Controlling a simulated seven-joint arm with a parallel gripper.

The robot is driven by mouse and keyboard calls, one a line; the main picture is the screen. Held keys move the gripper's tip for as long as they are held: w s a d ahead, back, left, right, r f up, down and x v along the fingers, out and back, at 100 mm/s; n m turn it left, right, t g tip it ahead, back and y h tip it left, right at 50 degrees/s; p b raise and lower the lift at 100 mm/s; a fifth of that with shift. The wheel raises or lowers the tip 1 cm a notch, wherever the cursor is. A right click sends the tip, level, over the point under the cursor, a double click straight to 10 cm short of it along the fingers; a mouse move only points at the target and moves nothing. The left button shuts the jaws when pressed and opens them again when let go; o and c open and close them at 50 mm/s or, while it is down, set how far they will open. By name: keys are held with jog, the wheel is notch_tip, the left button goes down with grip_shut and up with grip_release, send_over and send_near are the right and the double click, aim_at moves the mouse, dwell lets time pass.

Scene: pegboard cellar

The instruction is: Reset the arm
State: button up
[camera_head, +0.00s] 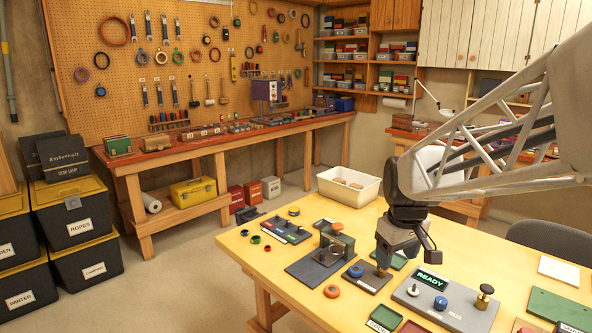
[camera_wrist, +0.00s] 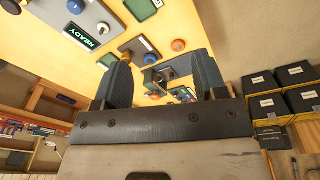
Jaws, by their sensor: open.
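Small devices on the table show past the fingers. The gap between the fingertips and the board is hard to judge.
A grey panel (camera_head: 415,297) with a green READY display, a blue knob and a brass knob stands right of my gripper. A metal fixture (camera_head: 336,243) stands to its left. A white bin (camera_head: 348,187) is behind.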

jog(key=s+a+m, duration=0.1)
jog(key=s+m, duration=0.1)
jog(key=s, duration=0.9)
jog(key=s+a+f+m+t, duration=0.1)
jog(key=s+a+m, duration=0.1)
jog(key=s, duration=0.9)
jog(key=shift+s+m, duration=0.15)
jog(key=shift+m, duration=0.25)
